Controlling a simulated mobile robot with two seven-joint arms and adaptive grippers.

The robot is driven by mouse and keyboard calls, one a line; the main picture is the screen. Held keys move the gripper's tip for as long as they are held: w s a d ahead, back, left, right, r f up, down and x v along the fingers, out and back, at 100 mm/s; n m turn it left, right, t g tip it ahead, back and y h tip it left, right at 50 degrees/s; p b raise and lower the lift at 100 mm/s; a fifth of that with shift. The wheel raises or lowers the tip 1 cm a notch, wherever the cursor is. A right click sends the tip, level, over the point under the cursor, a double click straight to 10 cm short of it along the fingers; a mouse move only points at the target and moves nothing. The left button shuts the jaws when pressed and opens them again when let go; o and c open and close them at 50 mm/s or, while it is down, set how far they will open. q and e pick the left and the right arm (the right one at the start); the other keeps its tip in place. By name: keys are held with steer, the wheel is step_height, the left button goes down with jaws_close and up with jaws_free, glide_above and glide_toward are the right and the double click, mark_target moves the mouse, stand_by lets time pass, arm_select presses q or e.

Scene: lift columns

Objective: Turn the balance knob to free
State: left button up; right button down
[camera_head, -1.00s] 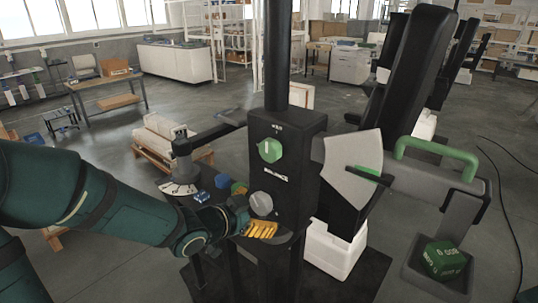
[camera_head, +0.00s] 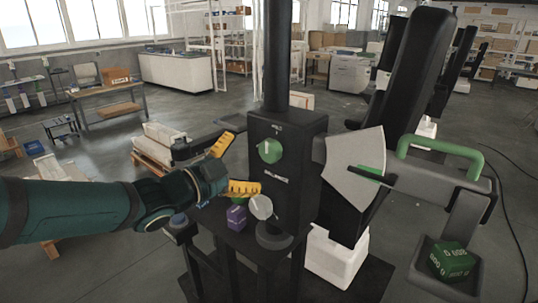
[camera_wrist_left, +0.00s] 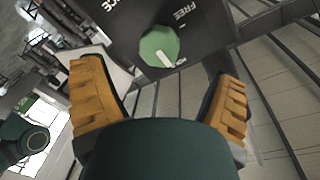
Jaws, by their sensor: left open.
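The green balance knob (camera_head: 270,150) is on the front of a black box on a column. In the left wrist view the knob (camera_wrist_left: 160,46) has a white pointer mark facing the lower right, away from the word FREE printed at its upper right. My left gripper (camera_head: 236,168) is open, with yellow-padded fingers spread, just left of the box. In the wrist view the knob lies beyond the gap between the fingers (camera_wrist_left: 165,98), with nothing held. The knob and the fingers appear apart. My right gripper is not in view.
A grey round knob (camera_head: 261,207) sits lower on the box, close to my lower finger. A purple block (camera_head: 237,215) lies on the dark ledge below. A pale fan-shaped plate (camera_head: 353,160) and an arm with a green handle (camera_head: 440,150) stand to the right. A green cube (camera_head: 451,259) sits at lower right.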

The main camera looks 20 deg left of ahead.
mark_target(266, 153)
arm_select(q)
steer(key=x, duration=0.7)
steer(key=shift+w+d+b, duration=0.1)
steer(key=shift+w+b, duration=0.05)
steer(key=shift+b, duration=0.15)
steer(key=c, duration=1.2)
